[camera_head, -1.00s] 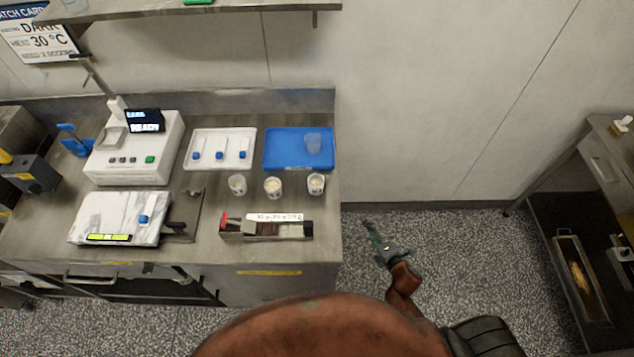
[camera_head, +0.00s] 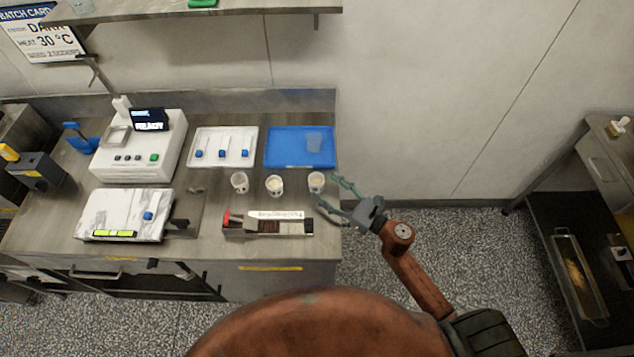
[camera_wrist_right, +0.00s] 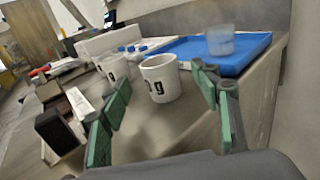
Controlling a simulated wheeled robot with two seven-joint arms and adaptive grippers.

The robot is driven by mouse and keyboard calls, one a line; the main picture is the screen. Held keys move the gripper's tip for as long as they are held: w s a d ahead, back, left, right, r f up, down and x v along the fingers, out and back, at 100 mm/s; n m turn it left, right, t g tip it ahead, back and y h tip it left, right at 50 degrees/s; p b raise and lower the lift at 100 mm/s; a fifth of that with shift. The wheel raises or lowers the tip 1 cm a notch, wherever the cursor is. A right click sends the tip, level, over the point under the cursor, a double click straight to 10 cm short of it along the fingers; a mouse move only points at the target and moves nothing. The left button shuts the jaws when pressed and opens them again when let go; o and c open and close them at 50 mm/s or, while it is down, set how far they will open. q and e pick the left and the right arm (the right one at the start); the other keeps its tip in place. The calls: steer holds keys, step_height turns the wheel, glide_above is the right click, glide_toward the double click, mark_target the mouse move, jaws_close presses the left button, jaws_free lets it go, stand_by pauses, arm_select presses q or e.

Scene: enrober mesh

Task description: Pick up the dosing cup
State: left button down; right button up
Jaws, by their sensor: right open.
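A translucent bluish cup (camera_head: 314,142) stands upright on the right part of the blue tray (camera_head: 285,160); it also shows in the right wrist view (camera_wrist_right: 221,41). Three white cups with pale contents stand in a row in front of the trays: left (camera_head: 239,182), middle (camera_head: 274,185) and right (camera_head: 316,181). I cannot tell by label which cup is the dosing cup. My right gripper (camera_head: 333,192) is open and empty at the counter's right edge, beside the right white cup. In the wrist view this lettered white cup (camera_wrist_right: 160,80) appears beyond and between the spread fingers. My left gripper is not in view.
A white tray (camera_head: 222,160) with blue-tipped tools, a white machine (camera_head: 140,150) and a marbled slab (camera_head: 115,212) are on the counter's left side. A rack of brown and pale samples (camera_head: 268,227) lies in front of the cups. A shelf (camera_head: 210,15) overhangs the back.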

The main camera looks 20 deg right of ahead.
mark_target(317, 181)
steer(key=x, duration=0.5)
steer(key=shift+p, duration=0.4)
steer(key=shift+s, duration=0.1)
steer(key=shift+c, duration=0.4)
steer(key=c, duration=1.1)
steer(key=shift+c, duration=0.5)
steer(key=shift+r, duration=0.1)
